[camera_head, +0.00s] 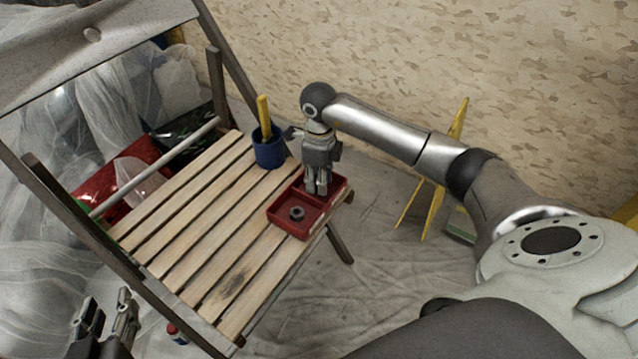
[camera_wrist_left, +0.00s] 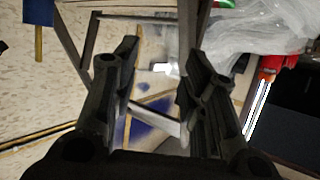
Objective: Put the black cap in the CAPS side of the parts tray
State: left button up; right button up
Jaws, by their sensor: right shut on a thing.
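A red parts tray (camera_head: 287,228) with a divider sits at the right corner of the slatted wooden seat. A small dark round part (camera_head: 297,213) lies in its near compartment; I cannot tell whether it is the black cap. My right gripper (camera_head: 318,190) points down over the far compartment with its fingers together. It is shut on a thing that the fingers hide. No CAPS label is readable. My left gripper (camera_head: 105,318) is at the lower left, beside the chair; in the left wrist view (camera_wrist_left: 160,75) its fingers are apart with nothing between them.
A blue cup (camera_head: 268,152) with a yellow-handled tool (camera_head: 264,115) stands on the seat, just left of my right gripper. The slats (camera_head: 190,225) are otherwise clear. The chair's dark frame (camera_head: 70,215) rises at the left. Plastic sheeting covers the floor.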

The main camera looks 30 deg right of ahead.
pick_arm(q)
jog(key=shift+w+d+r+t, duration=0.15)
jog(key=shift+w+r+t, duration=0.15)
jog(key=shift+r, duration=0.25)
jog(key=shift+w+d+r+t, duration=0.1)
jog(key=shift+w+r+t, duration=0.1)
jog(key=shift+r+t, duration=0.25)
pick_arm(e)
jog(key=shift+f, duration=0.6)
pick_arm(q)
jog(key=shift+r+h, duration=0.25)
jog(key=shift+h, duration=0.05)
pick_arm(e)
jog(key=shift+f, duration=0.15)
jog(key=o, duration=0.7)
jog(key=shift+o, duration=0.2)
